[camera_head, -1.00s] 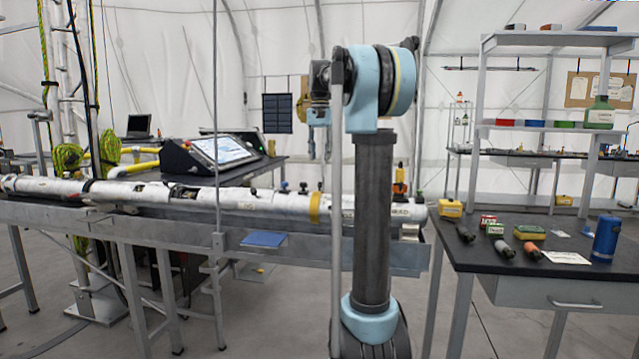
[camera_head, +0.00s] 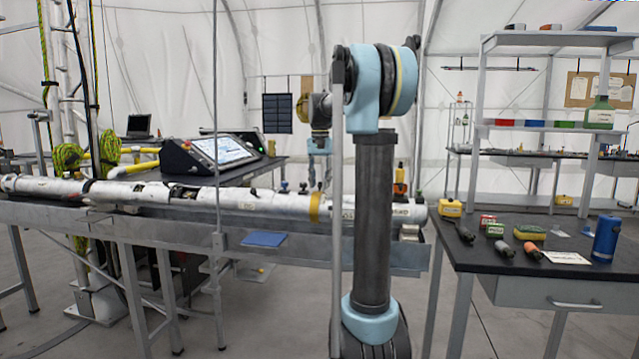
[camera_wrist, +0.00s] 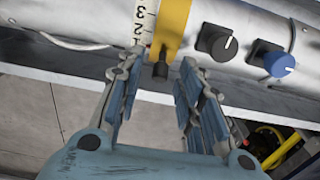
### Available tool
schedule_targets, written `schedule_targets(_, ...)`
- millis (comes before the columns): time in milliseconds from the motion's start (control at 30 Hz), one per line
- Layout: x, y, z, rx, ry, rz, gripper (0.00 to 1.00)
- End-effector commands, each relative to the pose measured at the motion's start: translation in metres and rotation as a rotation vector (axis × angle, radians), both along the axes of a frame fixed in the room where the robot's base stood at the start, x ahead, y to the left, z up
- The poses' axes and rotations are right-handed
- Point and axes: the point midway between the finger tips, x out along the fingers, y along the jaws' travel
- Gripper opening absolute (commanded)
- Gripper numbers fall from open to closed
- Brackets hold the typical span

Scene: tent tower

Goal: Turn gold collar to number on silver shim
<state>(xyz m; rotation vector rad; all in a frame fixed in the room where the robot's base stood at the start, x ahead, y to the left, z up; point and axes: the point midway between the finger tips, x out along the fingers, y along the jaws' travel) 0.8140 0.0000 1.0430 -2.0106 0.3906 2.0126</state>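The gold collar (camera_wrist: 170,28) wraps the white tube in the wrist view, with a dark peg (camera_wrist: 160,68) sticking out of its lower edge. The silver shim with its number scale (camera_wrist: 141,18) lies just left of the collar; I read a 3 and a 2. My gripper (camera_wrist: 155,85) is open, its two fingers on either side of and just below the peg, with nothing between the pads that I can see. Whether a finger touches the peg is unclear. In the head view the collar (camera_head: 315,208) shows as a yellow band, and my gripper (camera_head: 320,165) hangs above it.
Right of the collar are a black knob (camera_wrist: 216,42) and a blue knob (camera_wrist: 272,60) on the tube. The long white tube (camera_head: 120,192) lies on a grey metal trough. A tablet console (camera_head: 222,150) stands behind it. A dark workbench (camera_head: 520,262) with small tools is at right.

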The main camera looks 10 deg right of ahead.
Motion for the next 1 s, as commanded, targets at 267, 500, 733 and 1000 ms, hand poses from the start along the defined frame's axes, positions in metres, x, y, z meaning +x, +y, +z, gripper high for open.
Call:
schedule_targets(267, 0.000, 0.000, 0.000, 0.000, 0.000, 0.000, 0.00)
schedule_targets(500, -0.003, 0.002, 0.001, -0.010, -0.024, 0.001, 0.00)
schedule_targets(733, -0.013, 0.006, 0.005, -0.050, -0.123, 0.001, 0.00)
schedule_targets(1000, -0.026, 0.011, 0.008, -0.086, -0.216, 0.002, 0.00)
